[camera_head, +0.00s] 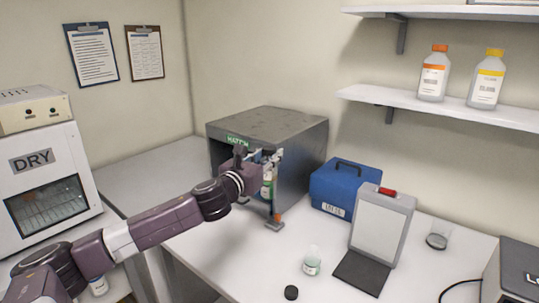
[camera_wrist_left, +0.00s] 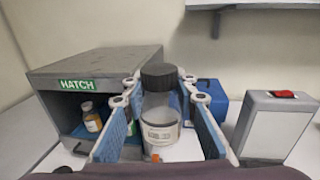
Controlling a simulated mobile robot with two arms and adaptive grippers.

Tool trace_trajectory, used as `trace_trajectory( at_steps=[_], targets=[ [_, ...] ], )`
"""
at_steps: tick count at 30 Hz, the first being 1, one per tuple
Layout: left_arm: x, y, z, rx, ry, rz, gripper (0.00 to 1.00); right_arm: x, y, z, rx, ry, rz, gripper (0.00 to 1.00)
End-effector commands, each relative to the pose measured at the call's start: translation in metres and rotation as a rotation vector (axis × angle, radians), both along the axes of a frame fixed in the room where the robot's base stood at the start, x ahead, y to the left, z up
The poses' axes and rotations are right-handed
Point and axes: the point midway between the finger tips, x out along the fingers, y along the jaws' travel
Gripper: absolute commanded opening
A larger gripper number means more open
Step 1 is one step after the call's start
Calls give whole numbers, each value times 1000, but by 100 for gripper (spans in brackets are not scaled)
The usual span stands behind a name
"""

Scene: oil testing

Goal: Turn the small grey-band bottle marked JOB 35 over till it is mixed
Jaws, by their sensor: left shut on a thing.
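A small clear bottle with a black cap (camera_wrist_left: 159,108) stands between the fingers of my left gripper (camera_wrist_left: 158,120) in the left wrist view. The cap points up and the bottle looks close to upright. My left gripper (camera_head: 264,166) is shut on it, in front of the dark grey hatch box in the head view. There the arm and fingers largely hide the held bottle. My right gripper is not in view.
The open-fronted HATCH box (camera_head: 285,125) has an amber bottle (camera_wrist_left: 92,117) inside. To its right are a blue case (camera_head: 343,187) and a white panel with a red switch (camera_head: 381,230). A small jar (camera_head: 311,262) and a loose black cap (camera_head: 291,292) are near the front.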

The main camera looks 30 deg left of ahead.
Motion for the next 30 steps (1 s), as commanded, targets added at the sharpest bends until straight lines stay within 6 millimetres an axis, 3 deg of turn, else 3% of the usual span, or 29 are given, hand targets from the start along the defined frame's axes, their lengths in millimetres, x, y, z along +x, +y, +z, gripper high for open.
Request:
trace_trajectory(
  at_steps=[1, 6, 17, 30],
  targets=[
    [0, 0, 14, 1, -2, 0, 2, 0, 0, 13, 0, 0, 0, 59],
    [0, 0, 30, 0, -2, 0, 2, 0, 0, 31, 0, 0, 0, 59],
    [0, 0, 30, 7, -1, 0, 2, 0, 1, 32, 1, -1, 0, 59],
    [0, 0, 36, 521, 50, 0, 2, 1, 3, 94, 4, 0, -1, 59]
  ],
)
